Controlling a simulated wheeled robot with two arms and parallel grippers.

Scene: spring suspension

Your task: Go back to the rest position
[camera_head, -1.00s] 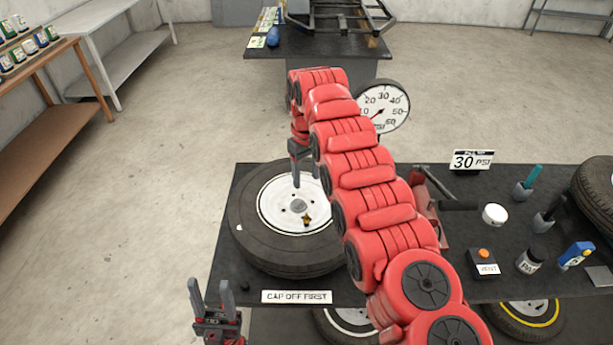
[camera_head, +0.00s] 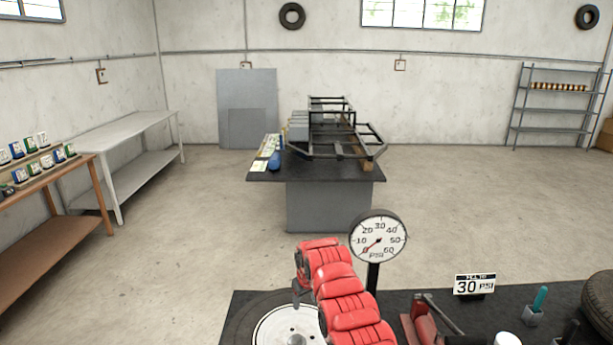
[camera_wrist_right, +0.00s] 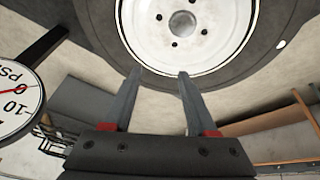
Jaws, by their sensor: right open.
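My right arm rises red from the bottom of the head view, and its gripper (camera_head: 302,293) hangs at its far end over the far edge of the wheel. In the right wrist view its two grey fingers (camera_wrist_right: 160,78) are apart with nothing between them. The wheel (camera_head: 265,321), a black tire with a white rim, lies on the dark bench and is cut off by the lower edge. The wheel (camera_wrist_right: 180,50) also shows in the right wrist view, beyond the fingertips. My left gripper is not in view.
A round PSI gauge (camera_head: 378,237) stands on a post close right of my right arm. A 30 PSI sign (camera_head: 474,284) and a teal-handled tool (camera_head: 539,298) stand farther right. A grey table with a black frame (camera_head: 335,135) is behind, with open floor around it.

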